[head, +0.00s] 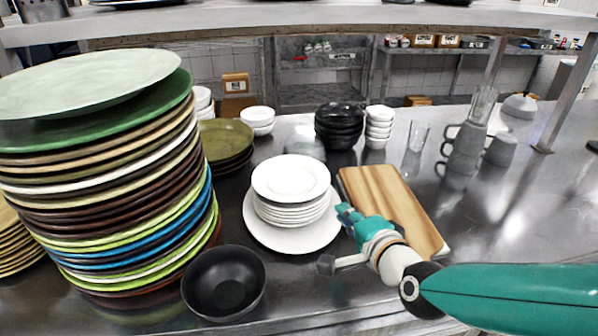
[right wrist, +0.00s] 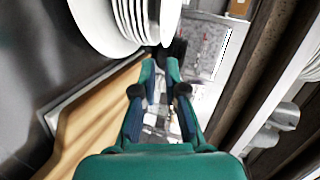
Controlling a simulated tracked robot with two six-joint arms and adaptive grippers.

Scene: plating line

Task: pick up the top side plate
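The top side plate (head: 290,176) is white and round. It lies flat on a stack of similar white plates, which rests on a wider white plate (head: 262,236). My right gripper (head: 346,214) is just right of the stack, apart from the top plate. In the right wrist view the stack appears on its side, with the top side plate (right wrist: 171,18) at its right. There the fingertips of my right gripper (right wrist: 160,65) are apart, with nothing visible between them, near the plate rims. My left gripper is not in view.
A wooden board (head: 385,200) lies right of the stack, partly under my right arm. A black bowl (head: 224,283) stands front left, beside a tall stack of coloured plates (head: 110,190). Black bowls (head: 340,125), white bowls (head: 379,127) and a glass (head: 416,138) stand behind.

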